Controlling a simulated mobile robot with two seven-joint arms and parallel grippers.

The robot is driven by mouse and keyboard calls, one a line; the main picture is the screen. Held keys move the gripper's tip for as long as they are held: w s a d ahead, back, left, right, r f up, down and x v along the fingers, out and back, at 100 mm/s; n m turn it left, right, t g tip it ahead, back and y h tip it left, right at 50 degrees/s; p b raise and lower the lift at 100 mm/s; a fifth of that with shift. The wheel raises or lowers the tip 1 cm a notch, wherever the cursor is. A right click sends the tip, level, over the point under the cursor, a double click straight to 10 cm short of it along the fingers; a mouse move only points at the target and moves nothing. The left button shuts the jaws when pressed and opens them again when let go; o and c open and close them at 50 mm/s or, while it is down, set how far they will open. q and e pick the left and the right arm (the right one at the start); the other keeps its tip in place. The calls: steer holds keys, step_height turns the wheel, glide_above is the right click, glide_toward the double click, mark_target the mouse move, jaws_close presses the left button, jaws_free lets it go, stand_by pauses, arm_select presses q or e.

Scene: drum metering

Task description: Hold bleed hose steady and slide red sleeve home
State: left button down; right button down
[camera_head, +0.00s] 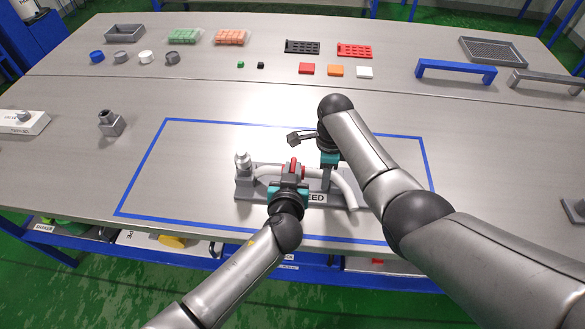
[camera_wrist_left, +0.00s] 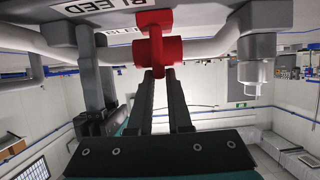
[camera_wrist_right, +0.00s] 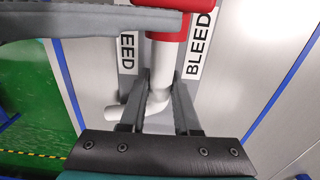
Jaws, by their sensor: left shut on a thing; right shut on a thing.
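The white bleed hose (camera_head: 344,181) runs along a grey stand labelled BLEED (camera_head: 246,189), inside the blue taped rectangle. A silver fitting (camera_head: 242,160) stands at the stand's left end. The red sleeve (camera_wrist_left: 155,47) sits around the hose, and bare hose shows between it and the fitting (camera_wrist_left: 255,72). My left gripper (camera_wrist_left: 160,74) is shut on the sleeve's projecting red part. My right gripper (camera_wrist_right: 160,92) is shut on the hose (camera_wrist_right: 161,65), right of the sleeve in the head view. The grippers hide part of the hose and sleeve in the head view.
A grey fitting block (camera_head: 111,123) stands left of the tape. A white box (camera_head: 24,122) is at the far left. Small blocks, trays and a blue bridge-shaped handle (camera_head: 456,70) lie at the back. Bare table surrounds the stand inside the tape (camera_head: 285,126).

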mark_target(309, 172)
stand_by(0.8)
arm_select(q)
steer(key=shift+s+d, duration=0.2)
steer(key=shift+d, duration=0.75)
steer(key=shift+s+d, duration=0.15)
steer(key=shift+d, duration=0.8)
arm_select(e)
steer(key=shift+a, duration=0.1)
arm_select(q)
steer(key=c, duration=0.8)
jaws_free()
steer(key=shift+c, duration=0.2)
steer(key=v, duration=0.7)
steer(key=shift+s, duration=0.2)
steer(key=shift+a, duration=0.1)
arm_select(e)
steer(key=c, duration=0.5)
jaws_free()
steer(key=shift+c, duration=0.2)
